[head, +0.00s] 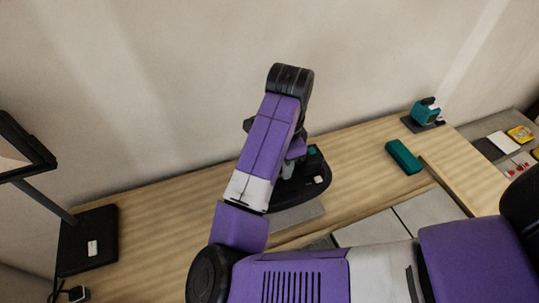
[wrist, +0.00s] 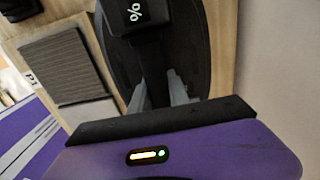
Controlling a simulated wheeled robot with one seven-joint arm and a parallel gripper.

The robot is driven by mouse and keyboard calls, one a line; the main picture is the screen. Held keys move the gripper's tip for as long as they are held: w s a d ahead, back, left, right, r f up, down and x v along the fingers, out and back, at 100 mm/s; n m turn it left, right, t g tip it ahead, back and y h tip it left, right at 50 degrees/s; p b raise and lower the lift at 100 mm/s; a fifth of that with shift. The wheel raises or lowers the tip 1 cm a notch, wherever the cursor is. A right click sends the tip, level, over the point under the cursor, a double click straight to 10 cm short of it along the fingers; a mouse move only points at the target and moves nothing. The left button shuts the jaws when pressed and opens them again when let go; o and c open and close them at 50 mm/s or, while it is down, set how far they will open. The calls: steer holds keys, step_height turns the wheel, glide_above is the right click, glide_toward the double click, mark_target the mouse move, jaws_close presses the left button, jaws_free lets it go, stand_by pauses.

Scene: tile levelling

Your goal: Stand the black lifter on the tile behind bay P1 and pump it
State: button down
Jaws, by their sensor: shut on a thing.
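The black lifter (head: 318,184) is at the middle of the bench in the head view, partly hidden by my arm. It has a broad dark base, a small teal part and a white spot. In the wrist view the black lifter (wrist: 195,45) fills the upper middle, with a "%" mark on a black block. My gripper (wrist: 158,92) is shut on the lifter, its grey fingers at the dark body. Whether the lifter touches the surface below cannot be told.
Pale tiles (head: 425,210) lie in the bench to the right of the lifter, and a grey slab (head: 298,217) lies just below it. A teal block (head: 403,157) and a teal tool (head: 426,112) stand farther right. A black lamp base (head: 88,240) is at left.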

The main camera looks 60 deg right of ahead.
mark_target(284, 182)
steer(key=shift+f+b, duration=3.05)
steer(key=shift+f+b, duration=0.55)
steer(key=shift+f, duration=0.2)
stand_by(0.4)
steer(key=c, duration=1.2)
jaws_free()
steer(key=shift+o, duration=0.2)
steer(key=shift+s, duration=0.1)
steer(key=shift+d+r+p, duration=0.1)
steer(key=shift+r+p, duration=0.75)
steer(key=shift+r, duration=3.05)
